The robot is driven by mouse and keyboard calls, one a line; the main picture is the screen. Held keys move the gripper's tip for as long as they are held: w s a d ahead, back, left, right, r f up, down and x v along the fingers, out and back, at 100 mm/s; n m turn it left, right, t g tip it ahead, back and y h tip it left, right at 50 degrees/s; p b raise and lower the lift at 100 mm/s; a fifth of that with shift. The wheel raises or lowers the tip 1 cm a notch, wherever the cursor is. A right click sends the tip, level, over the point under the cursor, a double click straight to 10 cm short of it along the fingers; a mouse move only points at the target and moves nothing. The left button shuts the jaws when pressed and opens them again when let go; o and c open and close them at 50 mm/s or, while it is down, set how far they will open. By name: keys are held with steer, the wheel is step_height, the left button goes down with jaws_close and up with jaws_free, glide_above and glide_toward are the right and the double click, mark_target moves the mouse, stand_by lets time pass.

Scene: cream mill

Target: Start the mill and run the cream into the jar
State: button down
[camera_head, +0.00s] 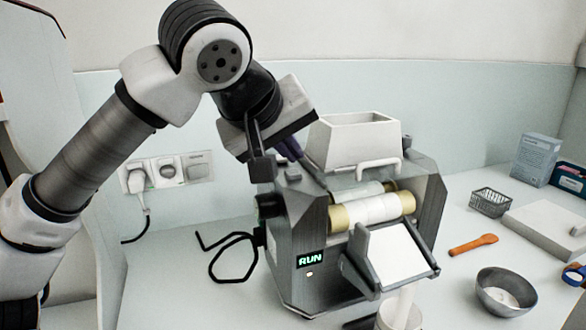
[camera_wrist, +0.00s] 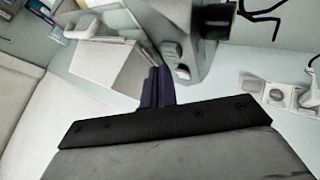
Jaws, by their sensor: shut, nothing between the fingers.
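The grey mill (camera_head: 305,235) stands on the counter, and its small display (camera_head: 310,259) reads RUN in green. Its rollers (camera_head: 375,209) have white on their middle and yellowish ends. A white hopper (camera_head: 355,140) sits above them, and a sloping apron (camera_head: 395,256) with a white face is in front. A jar (camera_head: 388,322) stands below the apron, cut off by the lower edge; a pale upright column rises from it toward the apron. My gripper (camera_head: 292,150) is shut and empty above the mill's left top, near a grey control (camera_wrist: 173,52). Its dark fingers (camera_wrist: 156,88) show in the wrist view.
A grey bowl (camera_head: 505,293) with white contents, an orange spatula (camera_head: 473,245), a wire basket (camera_head: 490,202) and a pale slab (camera_head: 550,232) lie on the right. Boxes (camera_head: 538,158) stand behind. Wall sockets (camera_head: 168,172) and a dark cable (camera_head: 232,257) are on the left.

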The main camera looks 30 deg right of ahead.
mark_target(290, 174)
steer(key=shift+r, duration=0.1)
step_height(290, 174, up, 5)
steer(key=p, duration=0.4)
stand_by(0.8)
